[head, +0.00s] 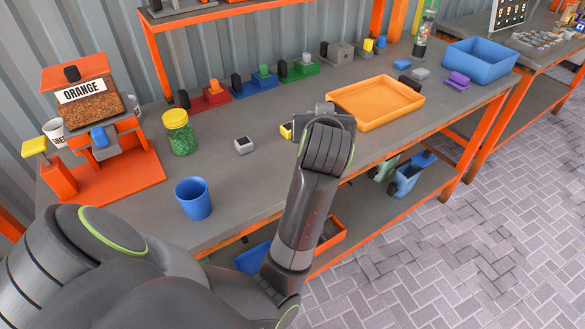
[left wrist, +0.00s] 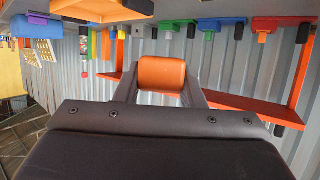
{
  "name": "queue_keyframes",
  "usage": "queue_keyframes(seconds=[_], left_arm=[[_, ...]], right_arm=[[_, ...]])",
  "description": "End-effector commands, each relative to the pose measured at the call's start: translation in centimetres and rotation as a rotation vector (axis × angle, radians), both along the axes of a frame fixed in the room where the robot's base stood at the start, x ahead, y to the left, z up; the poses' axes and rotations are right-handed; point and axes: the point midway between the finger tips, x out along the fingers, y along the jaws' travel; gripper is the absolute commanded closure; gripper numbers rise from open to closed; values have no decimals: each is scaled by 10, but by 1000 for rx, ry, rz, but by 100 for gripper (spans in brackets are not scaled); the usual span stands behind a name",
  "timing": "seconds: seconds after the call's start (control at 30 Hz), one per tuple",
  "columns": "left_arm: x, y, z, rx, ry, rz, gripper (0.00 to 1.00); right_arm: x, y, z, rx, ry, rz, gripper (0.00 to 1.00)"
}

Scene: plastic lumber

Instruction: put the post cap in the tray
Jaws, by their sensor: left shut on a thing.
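The orange tray (head: 376,101) lies on the grey workbench, right of centre in the head view. Its edge also shows at the top of the upside-down left wrist view (left wrist: 104,10). My left gripper (head: 326,110) is just left of the tray, above the bench, mostly hidden by my own wrist. In the left wrist view my left gripper (left wrist: 160,92) is shut on a rounded orange piece, which looks like the post cap (left wrist: 162,73). The head view hides this piece. The right gripper is out of view.
A small grey block (head: 243,146) and a yellow piece (head: 286,130) sit left of my gripper. A green-filled jar (head: 180,138) and blue cup (head: 194,198) stand further left. Behind are coloured holders (head: 253,84). A blue bin (head: 480,62) stands right.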

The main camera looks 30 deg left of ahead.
Motion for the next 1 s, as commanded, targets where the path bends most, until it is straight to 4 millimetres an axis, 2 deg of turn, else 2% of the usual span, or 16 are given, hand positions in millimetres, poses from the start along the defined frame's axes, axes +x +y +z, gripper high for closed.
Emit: queue_keyframes(seconds=[0.03,0.2,0.47,0.6,0.87,1.0], left_arm=[[2,8,-11,2,2,69,86],[3,38,-31,4,-1,342,86],[-7,68,-44,2,-4,674,86],[-9,72,-44,0,-4,730,86],[-10,72,-44,-1,-2,735,86],[-10,72,-57,1,2,734,86]], right_arm=[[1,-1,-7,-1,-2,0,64],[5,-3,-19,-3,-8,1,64],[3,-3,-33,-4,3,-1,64],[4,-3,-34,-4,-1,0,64],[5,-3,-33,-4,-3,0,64],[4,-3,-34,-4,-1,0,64]])
